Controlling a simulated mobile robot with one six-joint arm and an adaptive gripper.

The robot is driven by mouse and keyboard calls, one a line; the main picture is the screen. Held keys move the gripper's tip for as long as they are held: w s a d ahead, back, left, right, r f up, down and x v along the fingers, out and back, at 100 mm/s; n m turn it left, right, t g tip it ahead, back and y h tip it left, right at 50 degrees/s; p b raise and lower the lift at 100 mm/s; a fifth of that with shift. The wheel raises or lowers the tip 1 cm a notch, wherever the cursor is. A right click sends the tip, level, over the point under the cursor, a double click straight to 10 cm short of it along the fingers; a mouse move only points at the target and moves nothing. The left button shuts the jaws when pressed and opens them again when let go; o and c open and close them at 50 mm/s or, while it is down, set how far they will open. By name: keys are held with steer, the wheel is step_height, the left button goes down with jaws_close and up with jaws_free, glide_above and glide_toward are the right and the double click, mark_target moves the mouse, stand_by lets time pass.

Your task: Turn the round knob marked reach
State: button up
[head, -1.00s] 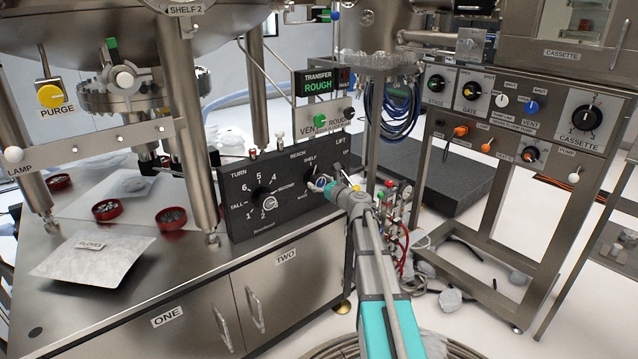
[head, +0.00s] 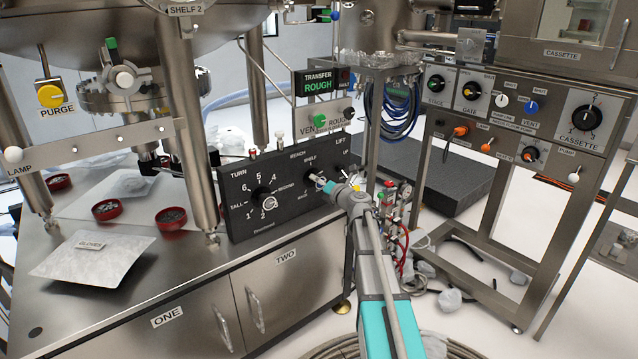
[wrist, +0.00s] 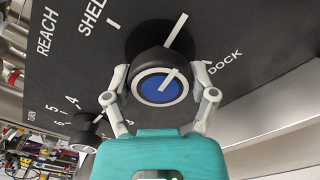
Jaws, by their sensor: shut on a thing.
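The reach knob (wrist: 160,78) is a black round knob with a blue face and a white line that slants to the upper right in the wrist view. Behind it, a longer white line runs up and right, between the SHELF and DOCK lettering. My gripper (wrist: 160,84) has one finger on each side of the knob and is shut on it. In the head view my gripper (head: 324,184) is at the right part of the black panel (head: 232,210), below REACH and SHELF. There the knob (head: 311,180) is partly hidden by the fingers.
The turn knob (head: 264,198) sits to the left on the same panel, close to one finger in the wrist view. Small switches (head: 280,146) stand on the panel's top edge. Coloured valves and hoses (head: 390,205) are just right of my arm. Chamber legs (head: 190,150) rise at left.

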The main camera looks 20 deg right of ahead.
steer(key=m, duration=0.6)
steer(key=shift+m, duration=0.4)
steer(key=o, duration=1)
steer(key=shift+o, duration=0.2)
steer(key=v, duration=1.2)
